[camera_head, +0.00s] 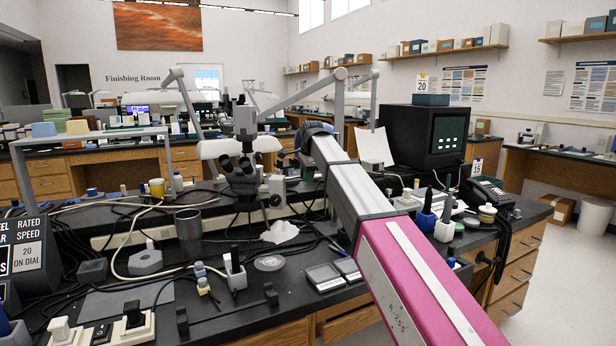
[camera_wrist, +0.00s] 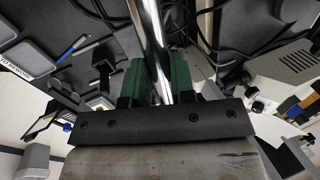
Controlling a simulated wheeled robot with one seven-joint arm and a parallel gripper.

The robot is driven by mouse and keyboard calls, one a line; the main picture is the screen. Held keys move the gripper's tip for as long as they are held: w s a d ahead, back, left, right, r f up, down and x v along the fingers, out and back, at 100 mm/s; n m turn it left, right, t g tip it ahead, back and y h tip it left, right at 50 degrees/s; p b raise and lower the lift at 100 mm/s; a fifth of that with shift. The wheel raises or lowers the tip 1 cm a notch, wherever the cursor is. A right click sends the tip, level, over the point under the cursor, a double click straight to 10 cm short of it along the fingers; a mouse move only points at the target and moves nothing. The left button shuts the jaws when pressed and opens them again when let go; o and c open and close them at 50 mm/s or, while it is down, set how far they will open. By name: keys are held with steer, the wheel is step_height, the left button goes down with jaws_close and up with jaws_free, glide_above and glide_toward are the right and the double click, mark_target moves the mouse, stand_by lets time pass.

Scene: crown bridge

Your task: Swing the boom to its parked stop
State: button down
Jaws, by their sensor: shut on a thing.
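The boom shows in the wrist view as a shiny metal rod (camera_wrist: 152,35), running from the top edge down between my finger pads. My gripper (camera_wrist: 158,82) has green pads, one on each side of the rod, and is shut on it. In the head view my arm reaches over the bench and hides my fingers and the held part of the rod. A binocular microscope (camera_head: 240,165) stands just left of my arm's far end; whether the rod joins it is hidden. I cannot make out the parked stop.
The black bench (camera_head: 235,318) is crowded. Two flat trays (camera_head: 324,277) lie beside my arm, also in the wrist view (camera_wrist: 30,57). A grey mug (camera_head: 188,223) and looping cables are to the left. A dark monitor (camera_head: 425,135) and a telephone (camera_head: 488,192) stand right. Open floor lies at far right.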

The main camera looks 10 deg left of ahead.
steer(key=shift+w, duration=0.1)
stand_by(0.4)
steer(key=c, duration=1)
jaws_free()
steer(key=shift+o, duration=0.2)
steer(key=v, duration=1)
steer(key=shift+r, duration=0.4)
